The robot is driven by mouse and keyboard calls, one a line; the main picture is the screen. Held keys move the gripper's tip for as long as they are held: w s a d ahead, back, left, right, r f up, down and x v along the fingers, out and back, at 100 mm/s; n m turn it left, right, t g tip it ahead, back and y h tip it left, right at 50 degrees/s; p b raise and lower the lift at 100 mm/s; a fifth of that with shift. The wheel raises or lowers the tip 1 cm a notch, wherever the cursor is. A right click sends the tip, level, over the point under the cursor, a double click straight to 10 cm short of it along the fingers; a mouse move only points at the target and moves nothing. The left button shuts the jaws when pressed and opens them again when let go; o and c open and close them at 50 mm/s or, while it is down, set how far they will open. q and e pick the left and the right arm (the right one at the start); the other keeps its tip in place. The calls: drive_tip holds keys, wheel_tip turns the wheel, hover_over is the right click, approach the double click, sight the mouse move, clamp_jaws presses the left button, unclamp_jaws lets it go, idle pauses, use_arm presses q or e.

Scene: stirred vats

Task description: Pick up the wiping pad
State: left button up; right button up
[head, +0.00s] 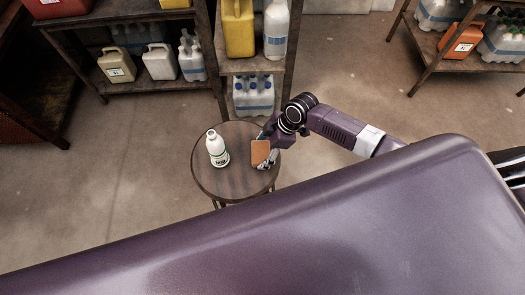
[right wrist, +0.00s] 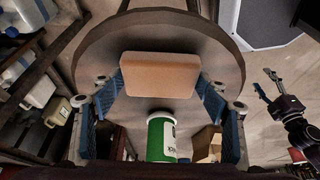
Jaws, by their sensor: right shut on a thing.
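The wiping pad is a flat orange-brown block (head: 260,152) at the right part of the small round table (head: 235,184). My right gripper (head: 266,158) reaches in from the right and is shut on it. In the right wrist view the pad (right wrist: 158,75) lies between the two blue-padded fingers, in front of the round tabletop (right wrist: 215,45). I cannot tell whether it touches the table. My left gripper (right wrist: 265,82) shows small at the right of the right wrist view, its fingers apart and empty.
A white bottle (head: 217,149) stands on the table, left of the pad. A green container with a white label (right wrist: 161,138) shows below the pad in the wrist view. Shelves with jugs (head: 160,62) stand close behind the table. Floor is clear to the left.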

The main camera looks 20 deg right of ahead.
wheel_tip(320, 180, up, 19)
drive_tip(key=b, duration=0.1)
idle(0.3)
drive_tip(key=o, duration=0.3)
drive_tip(key=shift+c, duration=1.3)
drive_tip(key=shift+r, duration=0.1)
wheel_tip(320, 180, up, 17)
drive_tip(key=m+t+h, duration=0.3)
drive_tip(key=m+h, duration=0.1)
drive_tip(key=m, duration=1.1)
hover_over(263, 152)
drive_tip(key=d, duration=0.5)
